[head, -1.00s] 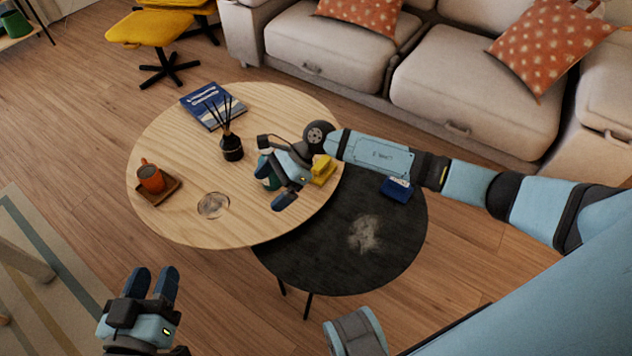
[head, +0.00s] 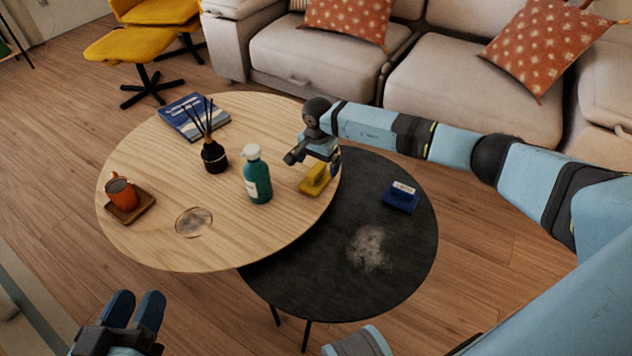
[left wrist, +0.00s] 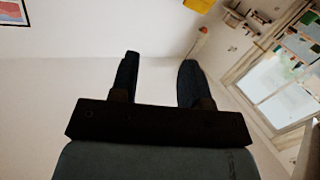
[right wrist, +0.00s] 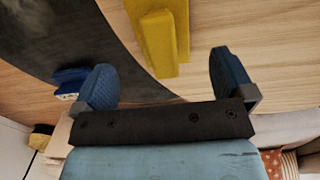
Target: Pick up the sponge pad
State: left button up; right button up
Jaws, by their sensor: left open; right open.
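A yellow pad with a raised grip (head: 315,179), apparently the sponge pad, lies on the right edge of the wooden table. It also shows in the right wrist view (right wrist: 160,40), ahead of and between my fingers. My right gripper (head: 313,160) is open and empty just above and behind it; I see no contact. A blue block with a pale top (head: 401,197) lies on the black table; part of it shows beside a finger in the right wrist view (right wrist: 68,82). My left gripper (head: 136,303) is open and empty, low at the left, away from the tables.
A teal pump bottle (head: 257,180) stands just left of the yellow pad. A reed diffuser (head: 214,157), a book (head: 194,117) and an orange mug (head: 121,194) on a coaster are further left. The lower black table (head: 300,285) bears a pale dusty patch (head: 369,248).

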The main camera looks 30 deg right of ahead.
aim_at(316, 169)
jog(key=shift+a+f+b, duration=0.1)
jog(key=shift+f+b, duration=0.25)
jog(key=shift+f, duration=0.25)
jog(key=f+b, duration=0.1)
jog(key=f, duration=0.1)
jog(key=f+b, duration=0.1)
jog(key=shift+a+f, duration=0.2)
jog(key=shift+f, duration=0.45)
jog(key=shift+r, duration=0.1)
jog(key=c, duration=1)
pick_arm(q)
jog(key=shift+w+a+f+m+t, duration=0.1)
jog(key=shift+w+a+m+t, duration=0.35)
jog(key=shift+w+m, duration=0.3)
pick_arm(e)
jog(key=shift+c, duration=0.2)
jog(key=shift+r, duration=0.1)
